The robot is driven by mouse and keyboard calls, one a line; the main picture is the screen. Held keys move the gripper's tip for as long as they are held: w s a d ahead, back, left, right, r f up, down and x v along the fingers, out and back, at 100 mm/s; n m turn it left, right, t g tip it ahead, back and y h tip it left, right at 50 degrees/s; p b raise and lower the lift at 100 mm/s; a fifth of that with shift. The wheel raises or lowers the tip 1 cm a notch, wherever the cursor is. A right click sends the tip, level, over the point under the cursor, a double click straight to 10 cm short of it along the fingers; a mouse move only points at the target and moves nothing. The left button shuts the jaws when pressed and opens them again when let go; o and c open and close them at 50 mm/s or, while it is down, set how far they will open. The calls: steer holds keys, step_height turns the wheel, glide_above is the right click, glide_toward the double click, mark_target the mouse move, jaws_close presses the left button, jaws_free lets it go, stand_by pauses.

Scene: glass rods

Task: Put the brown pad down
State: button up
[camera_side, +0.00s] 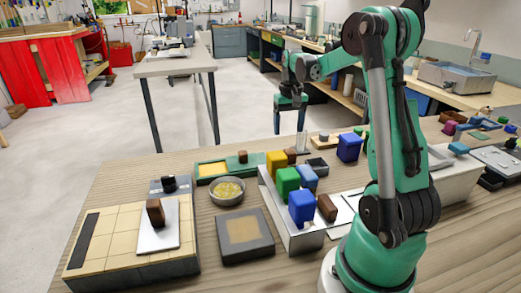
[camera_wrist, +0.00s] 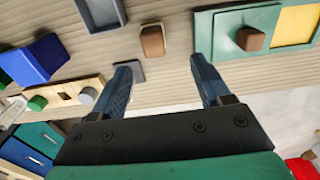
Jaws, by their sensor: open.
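Several small brown blocks are in view, and I cannot tell which one is the brown pad. One brown block (camera_side: 155,212) stands on a white plate at the left. Another (camera_side: 243,157) is on the green tray (camera_side: 215,180); it also shows in the wrist view (camera_wrist: 250,39). A brown block (camera_side: 327,207) is beside a blue block at the front. In the wrist view a brown block (camera_wrist: 152,40) sits on the wooden table, beyond the fingertips. My gripper (camera_side: 290,122) is raised above the far side of the table. Its fingers (camera_wrist: 161,66) are apart with nothing between them.
Yellow (camera_side: 276,163), green (camera_side: 286,181) and blue (camera_side: 301,207) blocks stand at the silver rack. A bowl of yellow material (camera_side: 227,190) and a dark square tray (camera_side: 245,250) are nearby. A tiled board (camera_side: 105,235) lies at the left. Some bare table separates these.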

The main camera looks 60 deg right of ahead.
steer(key=w+a+r+n+t+h, duration=0.1)
steer(key=w+a+r+n, duration=0.15)
steer(key=a, duration=0.35)
steer(key=w+a+r+n+t, duration=0.1)
steer(key=a+r, duration=0.2)
steer(key=a, duration=0.4)
steer(key=s+a+f+n+t, duration=0.1)
steer(key=s+a+n+t, duration=0.1)
steer(key=a, duration=0.5)
steer(key=s+a+f+n+t+y, duration=0.1)
steer(key=a+n+t, duration=0.2)
steer(key=a, duration=0.4)
steer(key=shift+s+a, duration=0.25)
steer(key=shift+s, duration=0.15)
steer(key=shift+f+n, duration=0.1)
steer(key=shift+n, duration=0.15)
steer(key=o, duration=0.3)
